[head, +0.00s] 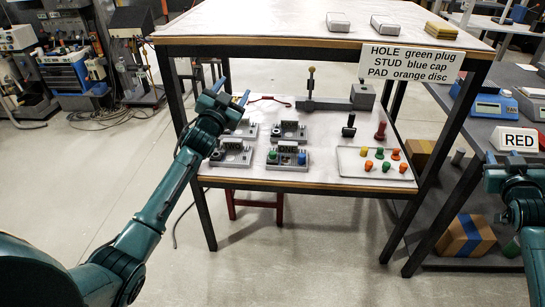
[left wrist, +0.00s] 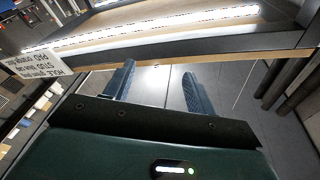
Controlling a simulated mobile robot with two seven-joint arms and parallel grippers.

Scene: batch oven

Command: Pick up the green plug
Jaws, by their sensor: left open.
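Small green plugs (head: 386,166) stand among orange pieces on a pale tray (head: 345,168) at the right of the lower bench. Another green piece (head: 273,156) sits in the front middle grey fixture (head: 288,165), beside a blue one. My left gripper (head: 230,92) is open and empty above the left side of the bench, well apart from the tray. Its two fingers (left wrist: 158,88) show spread in the left wrist view, with nothing between them. My right gripper (head: 503,158) is at the right edge, near the side table; its jaws are unclear.
An upper shelf (head: 260,25) overhangs the bench, with dark legs. A sign (head: 410,62) hangs on its edge. Several grey fixtures, a lever press (head: 311,85) and black and red hand stamps (head: 380,131) stand on the bench. A side table with scales is at right.

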